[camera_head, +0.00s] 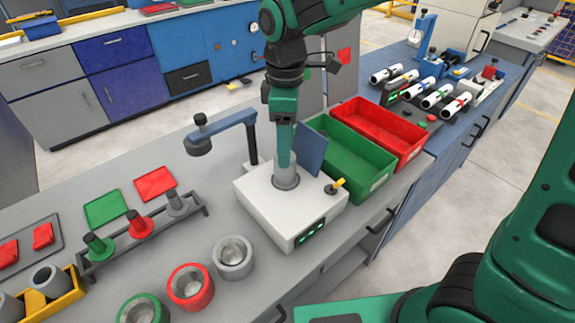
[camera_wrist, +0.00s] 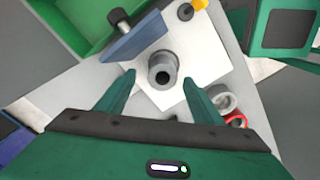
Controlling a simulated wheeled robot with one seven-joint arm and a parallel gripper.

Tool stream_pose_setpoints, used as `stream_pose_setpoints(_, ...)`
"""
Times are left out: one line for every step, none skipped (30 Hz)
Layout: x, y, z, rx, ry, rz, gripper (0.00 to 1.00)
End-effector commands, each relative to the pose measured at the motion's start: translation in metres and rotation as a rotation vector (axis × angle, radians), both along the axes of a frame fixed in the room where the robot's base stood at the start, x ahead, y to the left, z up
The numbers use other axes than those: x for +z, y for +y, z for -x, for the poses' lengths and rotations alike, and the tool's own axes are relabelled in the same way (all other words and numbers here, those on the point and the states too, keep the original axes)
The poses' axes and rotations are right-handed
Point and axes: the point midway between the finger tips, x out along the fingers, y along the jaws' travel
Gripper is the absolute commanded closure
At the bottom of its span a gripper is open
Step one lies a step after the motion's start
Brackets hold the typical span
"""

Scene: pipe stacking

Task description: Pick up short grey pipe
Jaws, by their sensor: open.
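A short grey pipe (camera_head: 287,178) stands upright on the white box-shaped machine (camera_head: 262,213) in the head view. In the wrist view the grey pipe (camera_wrist: 162,76) is seen from above, its dark bore facing me. My gripper (camera_head: 283,157) points down right over the pipe. In the wrist view my gripper (camera_wrist: 159,79) is open, with one green finger on each side of the pipe and visible gaps between. The fingers hide part of the pipe in the head view, and I cannot tell how far down its sides they reach.
A dark blue arm stand (camera_head: 222,125) is at left. Green (camera_head: 347,150) and red (camera_head: 378,130) bins lie behind right. A grey ring (camera_head: 232,257) sits in front left.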

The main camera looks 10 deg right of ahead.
Motion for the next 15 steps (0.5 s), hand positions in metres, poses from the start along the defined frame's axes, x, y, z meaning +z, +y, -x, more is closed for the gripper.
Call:
stream_pose_setpoints(-0.007,0.001,0.001,0.001,0.002,0.002,0.39)
stream_pose_setpoints(-0.012,0.001,0.002,0.001,0.005,0.003,0.39)
stream_pose_setpoints(-0.018,0.002,0.002,0.000,0.004,0.002,0.39)
stream_pose_setpoints(-0.022,0.003,0.002,0.000,0.004,0.003,0.39)
stream_pose_setpoints(-0.027,0.003,0.003,-0.001,0.004,0.003,0.39)
stream_pose_setpoints(-0.032,0.002,0.002,-0.002,0.003,0.003,0.39)
stream_pose_setpoints(-0.035,0.002,0.002,-0.003,0.004,0.002,0.39)
stream_pose_setpoints(-0.038,0.002,0.002,-0.003,0.003,0.003,0.39)
stream_pose_setpoints(-0.041,0.002,0.002,-0.003,0.001,0.002,0.39)
stream_pose_setpoints(-0.043,0.002,0.002,-0.003,0.001,0.002,0.39)
stream_pose_setpoints(-0.044,0.002,0.002,-0.003,0.001,0.002,0.39)
stream_pose_setpoints(-0.045,0.001,0.002,-0.003,0.001,0.002,0.39)
stream_pose_setpoints(-0.046,0.001,0.001,-0.003,0.001,0.002,0.39)
stream_pose_setpoints(-0.046,0.001,0.001,-0.004,0.000,0.001,0.39)
stream_pose_setpoints(-0.046,0.001,0.001,-0.004,0.000,0.001,0.39)
